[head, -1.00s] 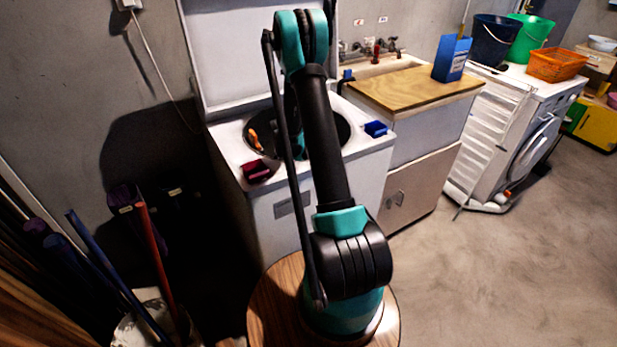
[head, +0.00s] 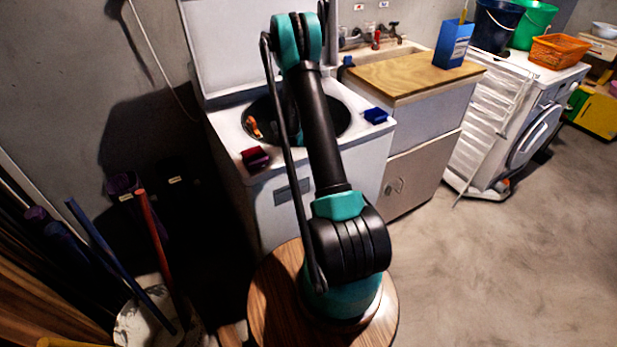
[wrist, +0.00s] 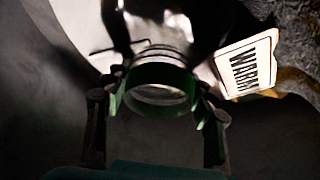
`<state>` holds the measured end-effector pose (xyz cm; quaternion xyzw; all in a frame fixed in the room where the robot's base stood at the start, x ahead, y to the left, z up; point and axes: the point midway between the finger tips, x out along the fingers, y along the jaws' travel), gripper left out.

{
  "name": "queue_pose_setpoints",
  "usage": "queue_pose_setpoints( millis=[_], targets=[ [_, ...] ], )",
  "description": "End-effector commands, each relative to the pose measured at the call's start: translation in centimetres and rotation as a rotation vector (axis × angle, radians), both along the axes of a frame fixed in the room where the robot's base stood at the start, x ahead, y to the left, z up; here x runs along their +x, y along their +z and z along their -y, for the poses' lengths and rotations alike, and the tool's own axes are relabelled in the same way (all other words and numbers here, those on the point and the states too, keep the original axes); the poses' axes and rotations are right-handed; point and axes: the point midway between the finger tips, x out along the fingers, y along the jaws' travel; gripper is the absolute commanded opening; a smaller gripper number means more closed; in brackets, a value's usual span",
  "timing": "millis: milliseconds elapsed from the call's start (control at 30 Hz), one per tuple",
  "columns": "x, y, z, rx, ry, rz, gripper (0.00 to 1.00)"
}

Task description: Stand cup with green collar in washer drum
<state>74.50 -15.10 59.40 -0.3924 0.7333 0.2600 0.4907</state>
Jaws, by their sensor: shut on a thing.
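The cup with the green collar (wrist: 158,88) is in the middle of the wrist view, seen nearly end-on, with its collar between the fingers. My gripper (wrist: 158,103) is shut on it. In the head view my gripper and the cup are hidden behind my arm and the washer rim. The washer drum (head: 338,118) is a dark round opening in the top of the white washer (head: 228,128), and my arm reaches down into it. The wrist view is dark, so I cannot tell whether the cup touches the drum floor.
A card reading WARM (wrist: 247,65) lies beside grey crumpled material (wrist: 297,42) right of the cup. An orange item (head: 254,127) shows inside the drum's left side. The raised lid (head: 235,45) stands behind.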

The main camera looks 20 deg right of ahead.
Motion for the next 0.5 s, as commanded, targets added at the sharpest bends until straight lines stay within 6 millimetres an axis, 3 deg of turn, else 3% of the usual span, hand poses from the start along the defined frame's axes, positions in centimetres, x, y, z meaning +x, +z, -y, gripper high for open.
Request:
queue_pose_setpoints(
  millis=[500],
  targets=[
    [0.01, -0.39, 0.00, 0.000, 0.000, 0.000, 0.33]
  ],
)
